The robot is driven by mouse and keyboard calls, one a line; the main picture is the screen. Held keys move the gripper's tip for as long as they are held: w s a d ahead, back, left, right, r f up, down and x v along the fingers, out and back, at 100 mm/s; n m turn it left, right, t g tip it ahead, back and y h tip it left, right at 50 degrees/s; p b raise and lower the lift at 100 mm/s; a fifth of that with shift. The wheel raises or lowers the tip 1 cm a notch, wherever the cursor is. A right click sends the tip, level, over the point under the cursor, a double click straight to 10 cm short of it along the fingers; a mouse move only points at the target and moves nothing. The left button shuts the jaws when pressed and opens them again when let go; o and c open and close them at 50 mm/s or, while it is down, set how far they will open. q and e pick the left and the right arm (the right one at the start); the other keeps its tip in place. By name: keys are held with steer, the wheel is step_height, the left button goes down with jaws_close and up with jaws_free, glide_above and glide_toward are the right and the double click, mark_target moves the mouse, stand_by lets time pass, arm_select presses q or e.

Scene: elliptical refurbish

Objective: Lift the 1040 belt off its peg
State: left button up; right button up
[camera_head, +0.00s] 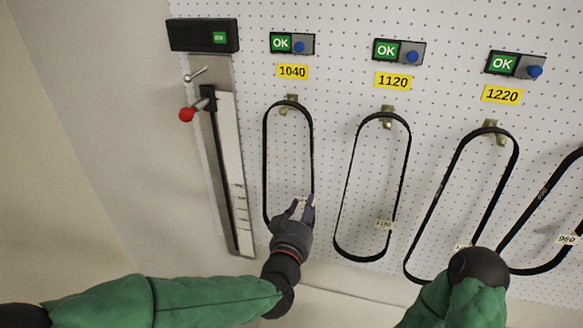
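The 1040 belt (265,150) is a narrow black loop hanging from a brass peg (291,100) under the yellow 1040 label (292,72). Its top still rests over the peg. My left gripper (300,207) is at the lower right part of this belt, with its fingers pointing up. The fingers overlap the belt's right strand and partly cover its small tag. I cannot tell whether they grip the strand or are just in front of it. The belt's lower end is partly hidden behind the gripper. My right arm (465,300) shows at the bottom right, but its gripper's fingers are not visible.
The 1120 belt (346,190) and 1220 belt (448,188) hang to the right, with the 960 belt (541,195) at the right edge. A gauge with a red-knobbed lever (187,114) stands left. Green OK boxes (292,43) sit above. The pegboard is upright.

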arm_select(q)
steer(key=r, duration=0.1)
arm_select(e)
steer(key=shift+r, duration=0.3)
arm_select(q)
glide_toward(317, 169)
steer(key=w, duration=0.1)
arm_select(e)
steer(key=shift+r+p, duration=0.25)
steer(key=shift+p, duration=0.15)
arm_select(q)
steer(key=shift+w+d+f+p, duration=0.1)
steer(key=shift+w+d+p, duration=0.15)
steer(key=shift+w, duration=0.6)
steer(key=shift+w+d+f+p, duration=0.15)
steer(key=shift+w+p, duration=0.15)
steer(key=shift+w, duration=0.55)
steer(key=shift+w+d+f+p, duration=0.1)
steer(key=shift+w+d+p, duration=0.15)
steer(key=shift+w, duration=0.6)
arm_select(e)
steer(key=shift+r, duration=0.8)
arm_select(q)
steer(key=shift+c, duration=0.3)
jaws_close()
